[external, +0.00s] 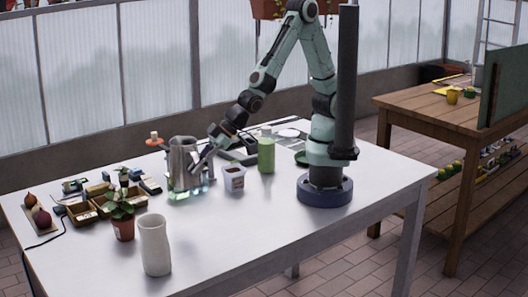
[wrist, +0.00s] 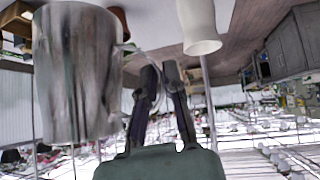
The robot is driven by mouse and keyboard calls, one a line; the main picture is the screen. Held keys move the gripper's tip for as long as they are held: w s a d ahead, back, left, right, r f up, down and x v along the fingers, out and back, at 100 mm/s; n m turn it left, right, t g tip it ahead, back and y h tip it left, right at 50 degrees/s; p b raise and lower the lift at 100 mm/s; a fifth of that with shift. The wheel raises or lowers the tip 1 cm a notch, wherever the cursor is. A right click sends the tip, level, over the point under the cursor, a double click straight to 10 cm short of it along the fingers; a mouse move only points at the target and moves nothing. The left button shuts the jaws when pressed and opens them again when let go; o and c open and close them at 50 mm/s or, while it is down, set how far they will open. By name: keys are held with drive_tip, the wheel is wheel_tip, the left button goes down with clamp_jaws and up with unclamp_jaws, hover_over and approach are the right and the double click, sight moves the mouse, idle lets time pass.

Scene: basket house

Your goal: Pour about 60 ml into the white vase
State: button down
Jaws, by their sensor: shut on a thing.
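The white vase (external: 154,246) stands upright at the near edge of the table. It also shows at the top of the wrist view (wrist: 200,28). A grey metal pitcher (external: 183,163) is upright farther back on the left half of the table. It fills the left of the wrist view (wrist: 78,75). My gripper (external: 196,165) is at the pitcher's right side, shut on its thin handle. Its fingers (wrist: 161,72) are close together beside the pitcher. The pitcher's contents are hidden. I cannot tell whether its base touches anything.
A clear greenish glass item (external: 188,190) shows below the pitcher. A white tub (external: 234,179) and green bottle (external: 266,155) are to the right. Wooden trays (external: 82,214) lie left. The table's front right is clear.

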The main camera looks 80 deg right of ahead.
drive_tip(key=s+a+n+g+y, duration=0.15)
drive_tip(key=s+a, duration=0.35)
drive_tip(key=a, duration=0.8)
drive_tip(key=s+a+n, duration=0.2)
drive_tip(key=s+a, duration=0.2)
drive_tip(key=a, duration=1)
wheel_tip(320, 180, down, 8)
drive_tip(key=shift+s+d+f, duration=0.15)
drive_tip(key=shift+d+f, duration=0.05)
drive_tip(key=shift+d, duration=0.1)
drive_tip(key=shift+r+m+y, duration=0.15)
drive_tip(key=shift+m+y, duration=0.1)
drive_tip(key=w+d+r+m+g+y, duration=0.2)
drive_tip(key=w+d+r+g+y, duration=0.1)
drive_tip(key=r, duration=0.3)
drive_tip(key=w+d+r+m+g+y, duration=0.3)
drive_tip(key=w+r+g+y, duration=0.1)
drive_tip(key=r, duration=0.3)
drive_tip(key=shift+w+m, duration=0.3)
drive_tip(key=shift+w, duration=0.4)
drive_tip(key=shift+w+d+r+m+g+y+b, duration=0.25)
drive_tip(key=shift+w+d+r+m+y+b, duration=0.1)
drive_tip(key=shift+w+r+y, duration=0.1)
